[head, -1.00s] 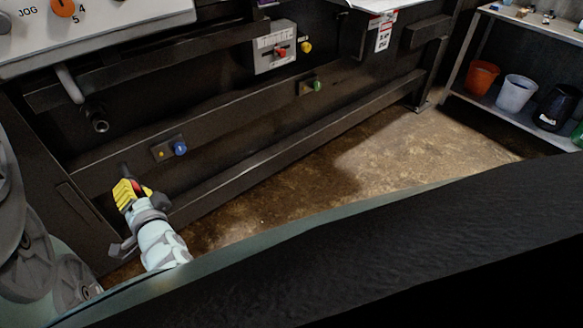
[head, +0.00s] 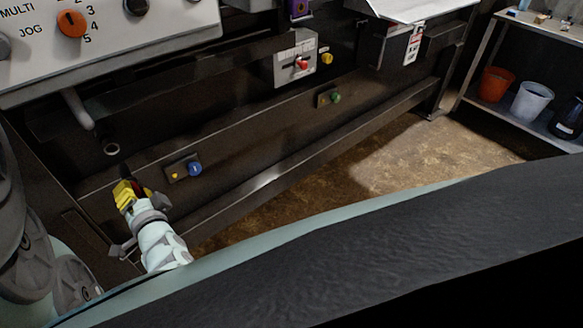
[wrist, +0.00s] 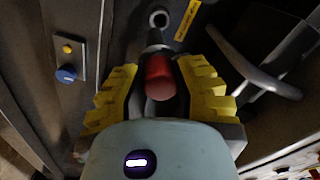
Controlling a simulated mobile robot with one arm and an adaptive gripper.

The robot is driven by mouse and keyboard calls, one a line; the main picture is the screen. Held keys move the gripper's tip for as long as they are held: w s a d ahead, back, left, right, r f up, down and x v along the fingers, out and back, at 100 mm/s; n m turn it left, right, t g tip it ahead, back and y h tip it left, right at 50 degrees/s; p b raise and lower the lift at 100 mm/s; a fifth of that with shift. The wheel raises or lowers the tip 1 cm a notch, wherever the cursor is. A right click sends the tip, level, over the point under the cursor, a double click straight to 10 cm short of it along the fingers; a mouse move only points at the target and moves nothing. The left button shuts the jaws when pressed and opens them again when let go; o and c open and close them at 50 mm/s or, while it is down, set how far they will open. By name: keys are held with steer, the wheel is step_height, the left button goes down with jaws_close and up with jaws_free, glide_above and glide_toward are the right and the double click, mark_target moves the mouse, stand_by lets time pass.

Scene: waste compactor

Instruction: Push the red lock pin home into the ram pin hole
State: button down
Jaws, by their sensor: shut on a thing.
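My gripper (head: 127,194) has yellow ribbed fingers and is low at the left of the head view. In the wrist view my gripper (wrist: 160,85) is shut on the red lock pin (wrist: 159,78), with a yellow finger on each side. The pin's dark shank points up the picture toward a round metal-rimmed hole (wrist: 158,18), seemingly the ram pin hole. In the head view this hole (head: 111,149) sits in the dark machine front, just above the gripper. The pin's tip looks apart from the hole, though the depth gap is hard to judge.
A bent grey handle (head: 78,108) hangs close to the hole; it also shows in the wrist view (wrist: 255,70). A plate with blue and yellow buttons (head: 184,171) is right of the gripper. A control panel (head: 170,25) overhangs above. Open floor (head: 400,165) lies to the right.

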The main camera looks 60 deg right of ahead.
mark_target(125, 175)
steer(key=shift+t, duration=0.3)
steer(key=shift+f+b, duration=0.15)
steer(key=shift+b, duration=0.25)
steer(key=shift+x, duration=1.15)
steer(key=shift+b+x, duration=0.55)
steer(key=shift+x, duration=1.05)
steer(key=shift+w, duration=0.1)
steer(key=shift+d, duration=0.1)
steer(key=b+x, duration=0.4)
steer(key=x, duration=0.5)
steer(key=shift+f, duration=0.25)
stand_by(3.2)
